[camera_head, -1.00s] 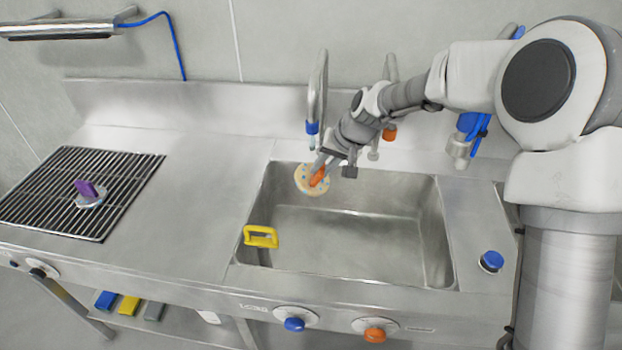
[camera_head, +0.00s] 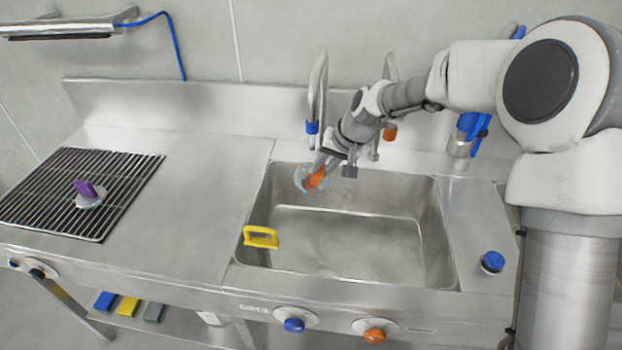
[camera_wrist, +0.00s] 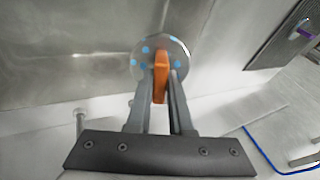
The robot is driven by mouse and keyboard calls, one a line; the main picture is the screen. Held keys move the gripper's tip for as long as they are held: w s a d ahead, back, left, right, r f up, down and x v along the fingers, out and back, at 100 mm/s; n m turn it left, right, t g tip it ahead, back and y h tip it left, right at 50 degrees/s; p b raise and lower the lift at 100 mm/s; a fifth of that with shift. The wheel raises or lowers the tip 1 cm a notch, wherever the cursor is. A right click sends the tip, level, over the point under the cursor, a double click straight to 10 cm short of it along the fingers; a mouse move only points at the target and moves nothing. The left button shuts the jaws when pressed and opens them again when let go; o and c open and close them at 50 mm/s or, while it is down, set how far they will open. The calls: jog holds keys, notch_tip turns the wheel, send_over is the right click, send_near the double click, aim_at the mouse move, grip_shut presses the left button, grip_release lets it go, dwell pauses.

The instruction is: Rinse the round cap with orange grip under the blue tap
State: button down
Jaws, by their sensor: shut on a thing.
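The round cap (camera_head: 301,182) is a pale grey disc with blue spots and an orange grip (camera_head: 317,177). My gripper (camera_head: 322,166) is shut on the orange grip and holds the cap above the back left of the sink. The wrist view shows the grip (camera_wrist: 160,78) between both fingers and the spotted disc (camera_wrist: 141,62) beyond. The tap with the blue ring (camera_head: 312,127) stands just behind and above the cap. Its spout end is close over the disc. I cannot make out a water stream.
An orange-marked tap (camera_head: 389,133) stands behind my arm. A blue knob (camera_head: 294,325) and an orange knob (camera_head: 375,336) are in front. A purple-gripped cap (camera_head: 88,192) lies on the drain grate (camera_head: 40,205).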

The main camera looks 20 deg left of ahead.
jog(key=shift+d, duration=0.15)
jog(key=s+d+b, duration=0.2)
jog(key=d+b, duration=0.1)
jog(key=d, duration=0.4)
jog(key=shift+s+d, duration=0.2)
jog(key=shift+s, duration=0.05)
dwell(0.3)
dwell(1.2)
jog(key=s+d+r+p, duration=0.1)
jog(key=d+r, duration=0.3)
jog(key=shift+s+d, duration=0.25)
jog(key=shift+d, duration=0.1)
dwell(0.5)
